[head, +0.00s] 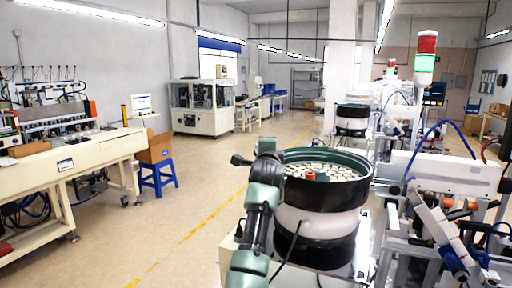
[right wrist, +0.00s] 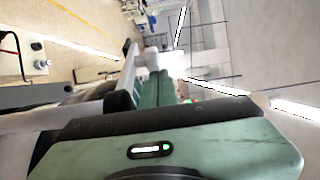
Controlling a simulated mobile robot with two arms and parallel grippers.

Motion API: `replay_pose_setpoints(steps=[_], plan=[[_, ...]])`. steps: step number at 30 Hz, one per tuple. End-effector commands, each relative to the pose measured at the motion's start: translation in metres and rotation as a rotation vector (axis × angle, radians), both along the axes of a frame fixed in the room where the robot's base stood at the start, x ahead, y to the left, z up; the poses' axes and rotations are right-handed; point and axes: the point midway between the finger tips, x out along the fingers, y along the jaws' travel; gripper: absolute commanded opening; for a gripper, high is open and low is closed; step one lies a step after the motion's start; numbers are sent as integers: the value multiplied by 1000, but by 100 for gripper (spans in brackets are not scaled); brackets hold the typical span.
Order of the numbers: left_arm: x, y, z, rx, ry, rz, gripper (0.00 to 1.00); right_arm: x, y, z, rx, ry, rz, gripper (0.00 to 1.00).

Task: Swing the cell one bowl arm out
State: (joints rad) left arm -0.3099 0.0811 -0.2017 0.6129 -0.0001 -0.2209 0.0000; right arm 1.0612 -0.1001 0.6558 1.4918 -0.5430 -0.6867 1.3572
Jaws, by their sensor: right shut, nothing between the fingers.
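The nearest bowl feeder (head: 343,193) stands at the centre right of the head view. It has a black outer wall, a green inner rim and many pale parts inside. A small orange piece (head: 310,175) shows inside the bowl; I cannot tell whether it belongs to a bowl arm, and no bowl arm stands out clearly. My green arm rises in front of the bowl's left side and hides part of it. At its top, the dark end of my right gripper (head: 239,160) points left, shut and empty, outside the bowl. My left gripper is not in view.
A second bowl feeder (head: 352,118) stands farther back. Frames, tubes and a signal tower (head: 425,60) crowd the right side. A workbench (head: 70,165) and a blue stool (head: 157,174) stand at the left. The floor (head: 200,205) between is clear.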

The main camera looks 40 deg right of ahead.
Motion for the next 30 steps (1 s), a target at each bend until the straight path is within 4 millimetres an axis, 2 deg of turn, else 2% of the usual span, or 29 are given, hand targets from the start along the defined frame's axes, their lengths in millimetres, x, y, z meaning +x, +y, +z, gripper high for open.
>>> replay_pose_setpoints(steps=[3,11,18,30], plan=[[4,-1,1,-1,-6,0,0,-2,-5,-1,-1,2,74,0],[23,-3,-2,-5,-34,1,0,3,2,-2,-1,3,225,0],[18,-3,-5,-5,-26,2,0,7,7,-2,0,4,308,0],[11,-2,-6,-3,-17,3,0,9,10,-1,1,4,335,0]])
